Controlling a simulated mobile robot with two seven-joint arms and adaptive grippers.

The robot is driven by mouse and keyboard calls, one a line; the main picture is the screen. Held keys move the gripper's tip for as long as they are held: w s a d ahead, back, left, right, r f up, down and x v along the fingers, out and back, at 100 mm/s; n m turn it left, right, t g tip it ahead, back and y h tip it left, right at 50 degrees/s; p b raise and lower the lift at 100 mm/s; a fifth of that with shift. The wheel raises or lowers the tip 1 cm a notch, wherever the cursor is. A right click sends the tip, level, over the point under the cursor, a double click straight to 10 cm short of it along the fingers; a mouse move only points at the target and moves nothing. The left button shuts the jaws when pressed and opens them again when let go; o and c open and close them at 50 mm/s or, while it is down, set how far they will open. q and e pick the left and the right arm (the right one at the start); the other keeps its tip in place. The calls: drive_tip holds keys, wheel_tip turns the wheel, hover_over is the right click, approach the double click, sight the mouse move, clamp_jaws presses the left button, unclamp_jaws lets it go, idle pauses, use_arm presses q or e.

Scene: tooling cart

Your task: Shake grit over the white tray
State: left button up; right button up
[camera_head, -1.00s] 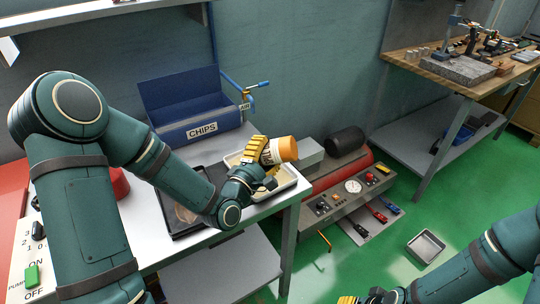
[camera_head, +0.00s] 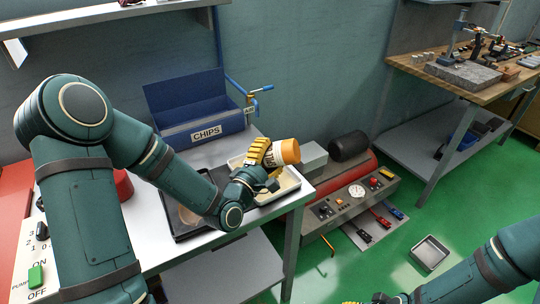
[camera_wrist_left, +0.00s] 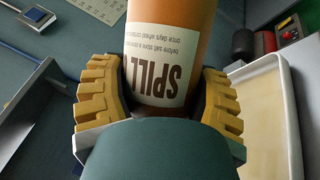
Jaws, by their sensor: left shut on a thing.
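My left gripper (camera_head: 264,154) is shut on an orange shaker bottle (camera_head: 287,151) with a white label. It holds the bottle tipped on its side above the white tray (camera_head: 291,183), near the table's right end. In the left wrist view the bottle (camera_wrist_left: 200,35) sits between the yellow finger pads, its label reading "SPILL" upside down. The tray (camera_wrist_left: 292,120) is at the right there, with a cream-coloured inside. I cannot make out falling grit. My right gripper (camera_head: 362,301) barely shows at the bottom edge; its fingers are mostly cut off.
A blue CHIPS bin (camera_head: 205,132) stands behind the tray, with a blue air-line handle (camera_head: 262,88) beside it. A dark tray (camera_head: 180,225) lies left of the white tray. A red compressor unit (camera_head: 350,185) stands beyond the table's right end. A small metal pan (camera_head: 430,252) is on the green floor.

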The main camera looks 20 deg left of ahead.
use_arm(q)
drive_tip(key=shift+w+a, duration=0.65)
drive_tip(key=shift+a, duration=0.25)
drive_tip(key=shift+w+a, duration=0.65)
drive_tip(key=shift+a, duration=0.25)
drive_tip(key=shift+w+a, duration=0.7)
drive_tip(key=shift+a, duration=0.25)
drive_tip(key=shift+w+a, duration=0.65)
drive_tip(key=shift+a, duration=0.25)
drive_tip(key=shift+d, duration=0.15)
drive_tip(key=d+r, duration=0.2)
drive_tip(key=d, duration=0.6)
drive_tip(key=shift+s, duration=0.25)
idle(0.6)
drive_tip(key=shift+a, duration=0.15)
